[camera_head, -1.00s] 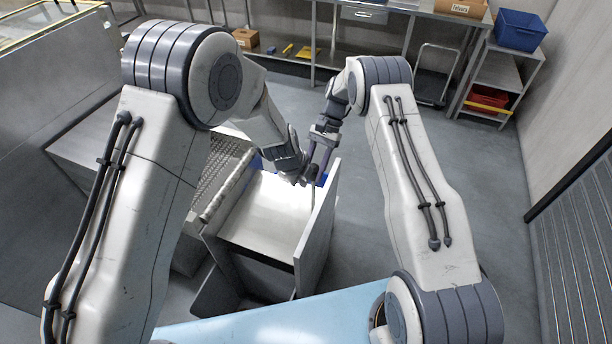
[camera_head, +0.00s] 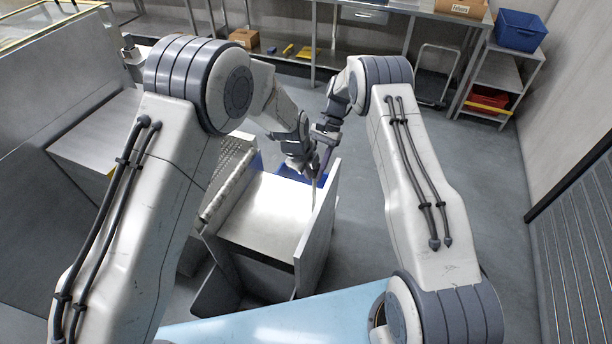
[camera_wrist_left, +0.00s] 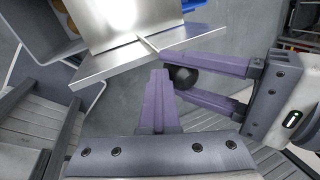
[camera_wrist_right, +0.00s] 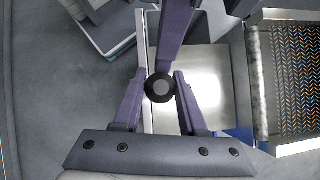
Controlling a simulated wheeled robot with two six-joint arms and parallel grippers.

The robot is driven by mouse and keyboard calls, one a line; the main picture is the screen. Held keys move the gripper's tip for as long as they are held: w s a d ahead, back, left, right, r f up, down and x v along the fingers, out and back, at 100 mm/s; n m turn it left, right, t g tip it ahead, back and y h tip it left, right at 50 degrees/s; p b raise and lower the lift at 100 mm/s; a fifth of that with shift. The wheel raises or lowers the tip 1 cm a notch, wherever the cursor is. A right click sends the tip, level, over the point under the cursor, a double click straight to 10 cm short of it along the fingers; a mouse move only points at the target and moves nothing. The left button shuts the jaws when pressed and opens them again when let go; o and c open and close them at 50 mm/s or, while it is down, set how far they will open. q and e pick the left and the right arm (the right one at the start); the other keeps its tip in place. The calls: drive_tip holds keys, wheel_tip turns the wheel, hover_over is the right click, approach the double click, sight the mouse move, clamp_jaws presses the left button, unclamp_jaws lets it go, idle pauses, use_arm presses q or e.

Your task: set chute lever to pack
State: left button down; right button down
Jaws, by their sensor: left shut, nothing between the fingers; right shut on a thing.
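The lever's round black knob shows in the left wrist view (camera_wrist_left: 185,77) and in the right wrist view (camera_wrist_right: 160,88). My right gripper (camera_wrist_right: 158,85) is shut on the knob, one purple finger on each side of it. The metal chute (camera_head: 268,215) has a tall side plate, and the knob is close to that plate's far end. My left gripper (camera_wrist_left: 160,78) is shut and empty, its fingertips beside the knob and the right gripper's fingers. In the head view the two grippers crowd together and hide the knob. I cannot make out any lever markings.
A perforated conveyor belt (camera_wrist_right: 298,75) adjoins the chute. A blue crate (camera_head: 288,173) is beyond the chute's far end. A light blue surface (camera_head: 280,318) lies in front. Open grey floor (camera_head: 450,165) is to the right. A steel bench (camera_head: 415,10) stands at the back.

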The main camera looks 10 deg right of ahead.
use_arm(q)
drive_tip(key=shift+w+d, duration=0.15)
drive_tip(key=shift+w, duration=0.2)
use_arm(e)
drive_tip(key=shift+s+a+f, duration=0.15)
drive_tip(key=shift+s+a, duration=0.1)
drive_tip(key=shift+s, duration=0.25)
drive_tip(key=c, duration=0.6)
unclamp_jaws()
drive_tip(key=shift+o, duration=0.7)
drive_tip(key=shift+w+d, duration=0.1)
drive_tip(key=shift+w, duration=0.1)
